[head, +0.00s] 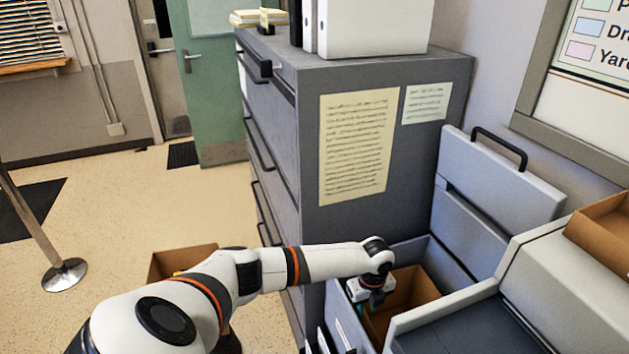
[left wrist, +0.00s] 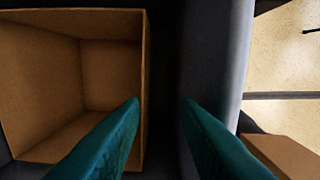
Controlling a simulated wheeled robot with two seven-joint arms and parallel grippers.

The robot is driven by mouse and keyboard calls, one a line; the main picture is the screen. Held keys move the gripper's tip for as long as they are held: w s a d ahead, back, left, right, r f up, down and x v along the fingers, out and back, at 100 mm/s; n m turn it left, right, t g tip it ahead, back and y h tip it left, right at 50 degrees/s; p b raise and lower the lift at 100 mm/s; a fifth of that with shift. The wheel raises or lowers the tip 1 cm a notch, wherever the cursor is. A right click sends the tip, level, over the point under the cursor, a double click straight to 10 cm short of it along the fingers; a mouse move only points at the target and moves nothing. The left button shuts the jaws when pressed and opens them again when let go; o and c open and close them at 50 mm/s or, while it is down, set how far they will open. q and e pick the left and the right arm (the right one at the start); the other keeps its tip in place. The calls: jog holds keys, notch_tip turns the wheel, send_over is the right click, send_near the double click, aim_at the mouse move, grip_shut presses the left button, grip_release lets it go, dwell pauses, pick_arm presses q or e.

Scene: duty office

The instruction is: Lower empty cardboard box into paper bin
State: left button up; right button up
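The empty cardboard box (head: 408,293) sits inside the grey paper bin (head: 409,251), its open top facing up. In the left wrist view the box (left wrist: 110,75) shows bare inner walls and floor, and the bin's grey wall (left wrist: 222,60) runs along its right side. My left gripper (head: 374,298) is at the box's left edge. Its two teal fingers (left wrist: 161,101) are apart, one over the box's inside and one beyond its wall, with a dark gap between. Whether the fingers touch the wall, and whether the box rests on the bin's floor, I cannot tell. My right gripper is not in view.
A grey filing cabinet (head: 310,150) with papers on its side stands behind the bin. A pale grey panel with a black handle (head: 495,200) rises behind right. A grey machine (head: 540,270) is close at right. Another cardboard box (head: 180,262) is at left. Open floor lies farther left.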

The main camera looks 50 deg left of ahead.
pick_arm(q)
notch_tip(320, 180, up, 22)
jog(key=f+p, duration=0.1)
jog(key=p, duration=1.1)
jog(key=s+a+p, duration=0.5)
jog(key=s+a, duration=0.1)
jog(key=s, duration=0.7)
jog(key=shift+s+a, duration=0.15)
jog(key=shift+s, duration=0.2)
